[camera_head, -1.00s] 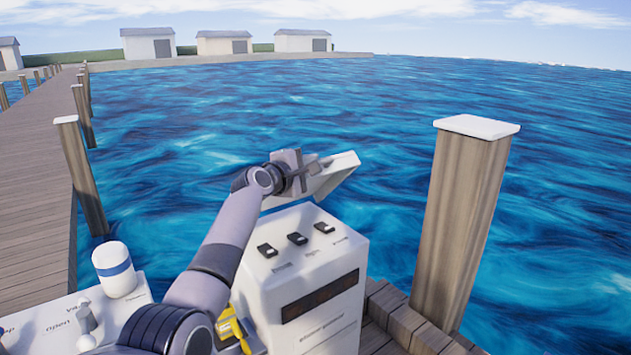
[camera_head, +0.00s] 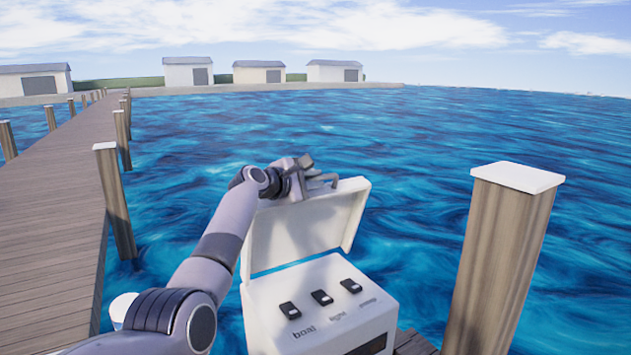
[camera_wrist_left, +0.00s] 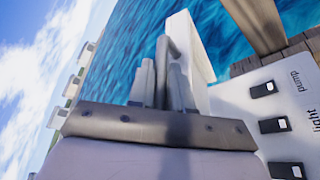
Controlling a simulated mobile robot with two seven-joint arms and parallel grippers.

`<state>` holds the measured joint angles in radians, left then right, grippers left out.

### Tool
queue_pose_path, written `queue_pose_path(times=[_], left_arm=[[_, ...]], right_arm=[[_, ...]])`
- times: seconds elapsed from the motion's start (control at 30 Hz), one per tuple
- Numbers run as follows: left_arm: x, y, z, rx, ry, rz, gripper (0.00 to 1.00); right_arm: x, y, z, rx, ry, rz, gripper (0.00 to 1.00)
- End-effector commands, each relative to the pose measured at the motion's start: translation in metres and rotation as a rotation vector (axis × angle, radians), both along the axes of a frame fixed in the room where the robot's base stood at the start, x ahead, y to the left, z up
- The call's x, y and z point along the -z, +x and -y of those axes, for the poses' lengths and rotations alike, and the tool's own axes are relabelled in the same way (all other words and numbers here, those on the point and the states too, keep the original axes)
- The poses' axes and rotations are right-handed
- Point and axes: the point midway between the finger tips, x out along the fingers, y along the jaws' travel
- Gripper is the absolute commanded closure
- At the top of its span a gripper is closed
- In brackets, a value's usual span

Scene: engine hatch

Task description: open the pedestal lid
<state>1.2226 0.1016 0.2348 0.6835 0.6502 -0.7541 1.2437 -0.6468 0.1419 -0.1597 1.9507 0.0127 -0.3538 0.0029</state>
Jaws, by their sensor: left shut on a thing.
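The white pedestal (camera_head: 262,318) stands at lower centre in the head view. Its white lid (camera_head: 310,228) is raised at the back edge, roughly upright, with the hollow inner face towards me. My left gripper (camera_head: 322,182) is shut on the lid's upper edge, left of the middle. In the left wrist view the fingers (camera_wrist_left: 165,85) are against the lid (camera_wrist_left: 192,48); the exact contact is partly hidden. My right gripper is not in view.
Black switches (camera_head: 322,298) sit on the exposed panel top. A wooden post (camera_head: 505,260) with a white cap stands to the right. A plank pier (camera_head: 60,210) runs along the left. Open water (camera_head: 420,160) lies behind the lid.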

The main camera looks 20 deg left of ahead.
Motion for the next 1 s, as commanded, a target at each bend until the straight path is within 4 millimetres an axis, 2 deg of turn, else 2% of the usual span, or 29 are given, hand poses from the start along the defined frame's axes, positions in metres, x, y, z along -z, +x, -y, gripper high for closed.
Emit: queue_pose_path(times=[0.4,0.43,0.5,1.0], left_arm=[[0.0013,-0.0004,-0.0004,0.001,-0.007,-0.007,1.00],[0.0013,-0.0004,-0.0004,0.001,-0.007,-0.007,0.78],[0.0016,-0.0003,-0.0004,0.001,-0.007,-0.007,0.60],[-0.0001,-0.0055,-0.0025,0.000,-0.005,-0.004,0.60]], right_arm=[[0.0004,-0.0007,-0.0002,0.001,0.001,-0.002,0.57],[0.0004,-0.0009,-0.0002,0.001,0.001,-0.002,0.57],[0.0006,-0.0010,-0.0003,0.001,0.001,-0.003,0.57],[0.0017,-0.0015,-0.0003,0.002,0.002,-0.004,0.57]])
